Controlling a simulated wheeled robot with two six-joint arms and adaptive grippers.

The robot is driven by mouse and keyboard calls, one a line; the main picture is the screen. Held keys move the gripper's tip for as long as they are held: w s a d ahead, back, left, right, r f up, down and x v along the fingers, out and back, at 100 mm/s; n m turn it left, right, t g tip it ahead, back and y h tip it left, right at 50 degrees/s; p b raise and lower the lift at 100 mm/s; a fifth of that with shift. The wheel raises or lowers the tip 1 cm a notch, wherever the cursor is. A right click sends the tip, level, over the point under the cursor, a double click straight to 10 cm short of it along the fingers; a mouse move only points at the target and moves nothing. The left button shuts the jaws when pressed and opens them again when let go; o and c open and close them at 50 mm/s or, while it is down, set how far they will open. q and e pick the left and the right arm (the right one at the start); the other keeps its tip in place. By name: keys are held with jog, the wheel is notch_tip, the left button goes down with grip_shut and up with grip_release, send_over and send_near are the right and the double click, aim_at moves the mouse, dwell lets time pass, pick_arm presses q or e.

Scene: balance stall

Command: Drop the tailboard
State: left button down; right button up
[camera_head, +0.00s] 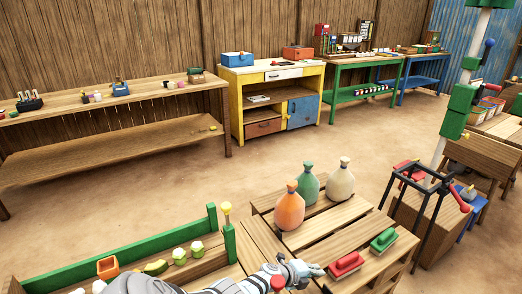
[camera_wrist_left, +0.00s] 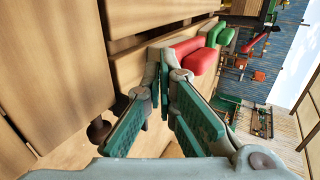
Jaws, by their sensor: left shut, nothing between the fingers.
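I cannot pick out the tailboard for certain. A tray with a green side board (camera_head: 130,256) and green corner posts (camera_head: 230,243) stands at the lower left; one post has a yellow knob (camera_head: 227,208). A red knob (camera_head: 278,282) shows beside my left gripper (camera_head: 312,270), partly hidden by it. The left gripper is shut and empty, to the right of the tray, over the wooden slats. In the left wrist view, its green-padded fingers (camera_wrist_left: 163,62) show beside wooden boards (camera_wrist_left: 60,60). My right gripper is out of view.
Red (camera_head: 345,264) and green (camera_head: 383,241) blocks lie nearer. A black frame (camera_head: 425,200) with a pole stands at the right. The dirt floor behind is clear.

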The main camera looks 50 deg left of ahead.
pick_arm(q)
jog(key=shift+s+a+r, duration=0.1)
jog(key=shift+s, duration=0.35)
jog(key=v, duration=0.6)
jog(key=shift+s+r, duration=0.25)
